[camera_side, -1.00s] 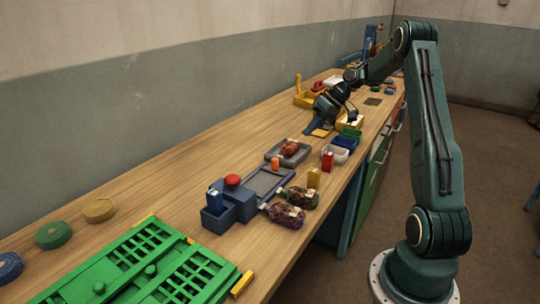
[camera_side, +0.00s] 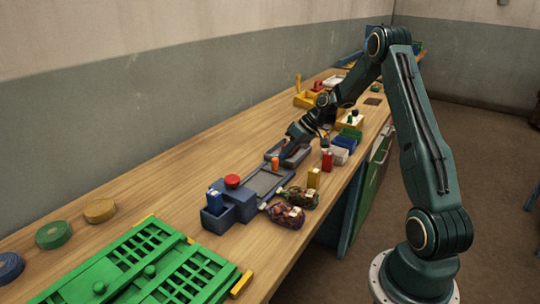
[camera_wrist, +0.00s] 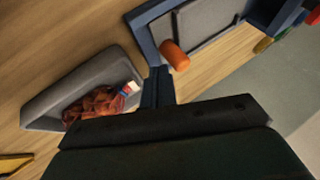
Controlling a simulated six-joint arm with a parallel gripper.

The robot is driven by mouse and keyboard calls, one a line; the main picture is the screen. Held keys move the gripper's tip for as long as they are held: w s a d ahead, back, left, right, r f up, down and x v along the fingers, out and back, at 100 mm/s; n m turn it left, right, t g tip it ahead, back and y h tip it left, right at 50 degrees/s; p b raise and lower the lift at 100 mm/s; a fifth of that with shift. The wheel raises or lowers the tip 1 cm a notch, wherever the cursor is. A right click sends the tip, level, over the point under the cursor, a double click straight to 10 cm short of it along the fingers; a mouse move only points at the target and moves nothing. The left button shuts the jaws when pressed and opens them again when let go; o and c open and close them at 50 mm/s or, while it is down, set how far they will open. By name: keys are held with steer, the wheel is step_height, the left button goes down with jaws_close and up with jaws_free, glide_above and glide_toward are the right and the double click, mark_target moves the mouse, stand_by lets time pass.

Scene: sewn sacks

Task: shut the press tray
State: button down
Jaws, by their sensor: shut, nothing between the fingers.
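The press (camera_side: 237,199) is a blue block with a red button (camera_side: 232,181). Its flat grey tray (camera_side: 264,181) sticks out of it between blue rails, toward the far end of the bench. An orange knob (camera_side: 275,163) stands at the tray's outer end. In the wrist view, the tray (camera_wrist: 207,25) and knob (camera_wrist: 174,55) are at top centre. My gripper (camera_side: 286,154) is shut and empty, low beyond the knob.
A separate grey dish (camera_wrist: 70,85) holding a red sack (camera_wrist: 97,105) lies close to my fingers. Two patterned sacks (camera_side: 286,215) lie beside the press. Red (camera_side: 327,161) and yellow blocks (camera_side: 313,178) stand near the front edge.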

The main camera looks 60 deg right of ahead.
mark_target(277, 165)
steer(key=shift+a, duration=0.3)
steer(key=shift+a, duration=3.7)
steer(key=d, duration=0.3)
steer(key=s+d, duration=0.1)
steer(key=d, duration=0.1)
steer(key=shift+r, duration=0.3)
steer(key=v, duration=0.9)
steer(key=shift+r, duration=0.15)
steer(key=shift+s+a, duration=0.1)
steer(key=shift+s, duration=0.05)
